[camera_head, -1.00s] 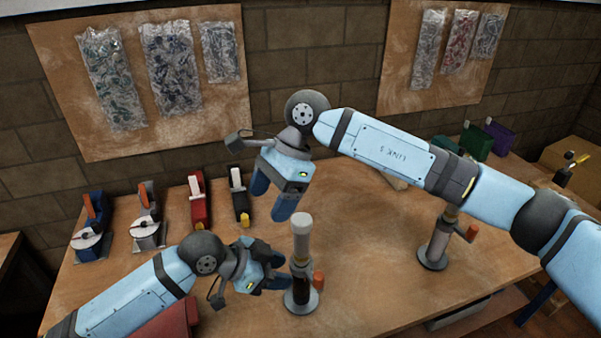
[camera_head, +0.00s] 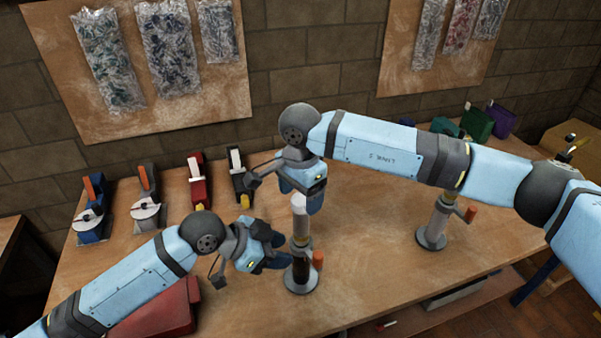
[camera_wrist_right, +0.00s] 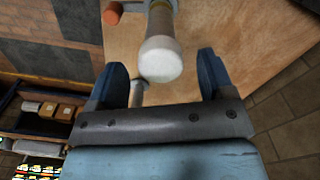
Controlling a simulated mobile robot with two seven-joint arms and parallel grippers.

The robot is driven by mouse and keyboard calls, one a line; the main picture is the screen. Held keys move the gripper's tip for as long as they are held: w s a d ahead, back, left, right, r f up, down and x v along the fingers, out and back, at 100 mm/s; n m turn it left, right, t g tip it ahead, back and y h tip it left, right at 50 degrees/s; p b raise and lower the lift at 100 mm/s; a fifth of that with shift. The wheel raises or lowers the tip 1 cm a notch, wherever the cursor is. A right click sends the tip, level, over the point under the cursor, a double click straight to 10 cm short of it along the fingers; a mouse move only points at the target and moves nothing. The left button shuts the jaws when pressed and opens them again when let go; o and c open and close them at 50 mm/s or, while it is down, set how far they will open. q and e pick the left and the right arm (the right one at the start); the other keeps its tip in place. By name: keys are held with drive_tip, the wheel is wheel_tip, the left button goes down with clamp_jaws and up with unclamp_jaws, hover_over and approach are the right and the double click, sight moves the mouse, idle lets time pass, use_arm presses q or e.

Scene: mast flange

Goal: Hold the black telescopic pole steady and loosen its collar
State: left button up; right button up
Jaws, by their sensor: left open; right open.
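The black telescopic pole (camera_head: 301,268) stands upright on a round grey base near the front of the bench, with a pale upper section, a white top and an orange knob (camera_head: 318,258) on its right side. My left gripper (camera_head: 285,251) is open at the left side of the pole's lower part; I cannot tell if the fingers reach around it. In the right wrist view, the white top (camera_wrist_right: 160,59) shows between the spread fingers (camera_wrist_right: 160,75), with no contact visible.
A second pole (camera_head: 436,228) with an orange knob stands to the right, beneath my right arm. A red box (camera_head: 165,310) lies under my left arm.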

drive_tip(key=shift+f, duration=1.8)
